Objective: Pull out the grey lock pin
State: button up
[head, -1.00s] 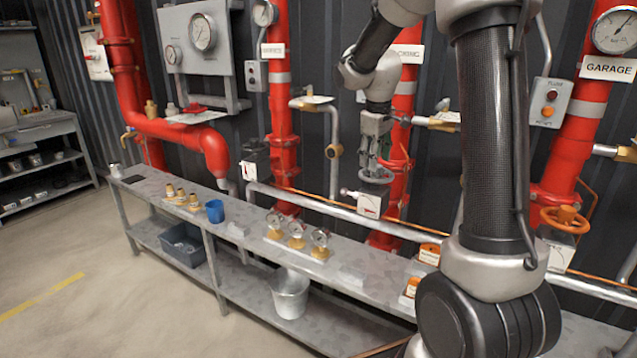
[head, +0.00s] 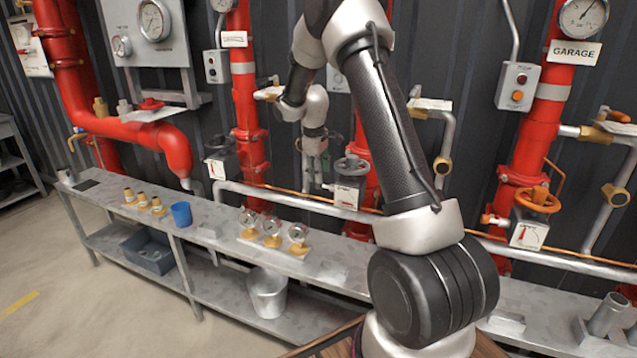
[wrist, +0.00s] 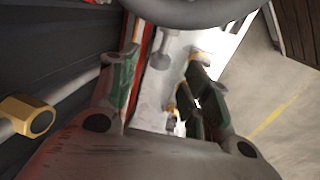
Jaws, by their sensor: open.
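The grey lock pin appears as a small pale knob (head: 328,187) on the left side of a white valve box (head: 347,195) under a grey handwheel (head: 352,165). In the wrist view a grey round-headed stem (wrist: 160,62), which looks like the pin, lies between my fingers. My gripper (head: 313,178) points down just left of the valve box. Its green-padded fingers (wrist: 163,80) are open and spread either side of the stem, with nothing held. Whether either finger touches the pin cannot be told. The grey handwheel rim crosses the top of the wrist view.
A grey horizontal pipe (head: 290,198) runs behind the bench (head: 215,240). Red vertical pipes (head: 246,110) stand close by. An orange handwheel (head: 538,200) is at right. A blue cup (head: 181,214) and several brass fittings stand on the bench. The floor at left is clear.

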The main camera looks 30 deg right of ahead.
aim_at(323, 186)
jog(key=f, duration=0.5)
jog(key=shift+w+d, duration=0.25)
jog(key=shift+d, duration=0.1)
